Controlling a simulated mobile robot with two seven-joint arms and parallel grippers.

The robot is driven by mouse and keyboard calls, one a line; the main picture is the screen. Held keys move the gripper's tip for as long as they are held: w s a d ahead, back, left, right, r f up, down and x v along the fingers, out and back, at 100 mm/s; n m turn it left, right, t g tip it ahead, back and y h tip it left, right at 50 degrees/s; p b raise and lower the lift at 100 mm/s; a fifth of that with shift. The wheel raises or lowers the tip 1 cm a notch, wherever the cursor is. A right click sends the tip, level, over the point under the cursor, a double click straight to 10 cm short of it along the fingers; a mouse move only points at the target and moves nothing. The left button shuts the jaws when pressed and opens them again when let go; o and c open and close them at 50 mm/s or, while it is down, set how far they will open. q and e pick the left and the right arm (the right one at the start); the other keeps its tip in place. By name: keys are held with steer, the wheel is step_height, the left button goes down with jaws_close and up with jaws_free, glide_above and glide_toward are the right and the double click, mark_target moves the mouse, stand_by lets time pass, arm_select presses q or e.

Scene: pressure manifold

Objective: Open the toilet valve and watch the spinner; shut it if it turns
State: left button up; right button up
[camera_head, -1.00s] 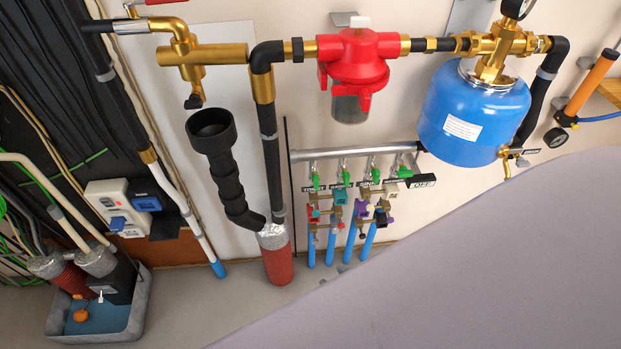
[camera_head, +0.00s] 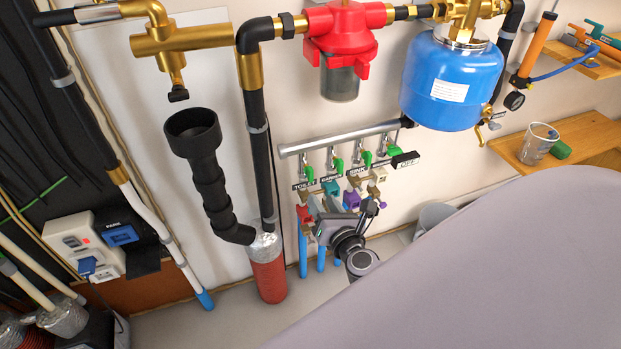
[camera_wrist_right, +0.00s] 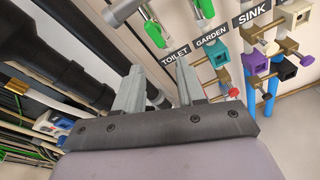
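The TOILET label (camera_head: 304,186) sits on the manifold below a green-handled valve (camera_head: 309,173), the leftmost in the row. Below the label is a brass fitting with a red part (camera_head: 304,214). In the right wrist view the TOILET label (camera_wrist_right: 175,56) is just beyond the fingers, with a green handle (camera_wrist_right: 154,31) above it. My right gripper (camera_head: 322,222) is in front of the lower fittings, and in the right wrist view its fingers (camera_wrist_right: 160,72) stand apart with nothing between them. Contact with a fitting cannot be told. I cannot identify the spinner. My left gripper is out of view.
GARDEN (camera_wrist_right: 211,37) and SINK (camera_wrist_right: 252,14) labels and their valves are to the right. A black funnel pipe (camera_head: 194,130) and red-sleeved pipe (camera_head: 268,280) stand left. A blue tank (camera_head: 452,85) hangs above right. A grey surface (camera_head: 480,270) covers the lower right.

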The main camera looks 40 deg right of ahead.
mark_target(312, 172)
steer(key=w+r+n+t, duration=0.1)
steer(key=n, duration=0.1)
steer(key=w+d+r+n, duration=0.1)
steer(key=w+n, duration=0.1)
steer(key=shift+r+n+t+h+b, duration=0.15)
steer(key=shift+n+t+h+b, duration=0.15)
steer(key=shift+t+b, duration=0.1)
steer(key=shift+x, duration=3.25)
steer(key=shift+b, duration=0.3)
jaws_close()
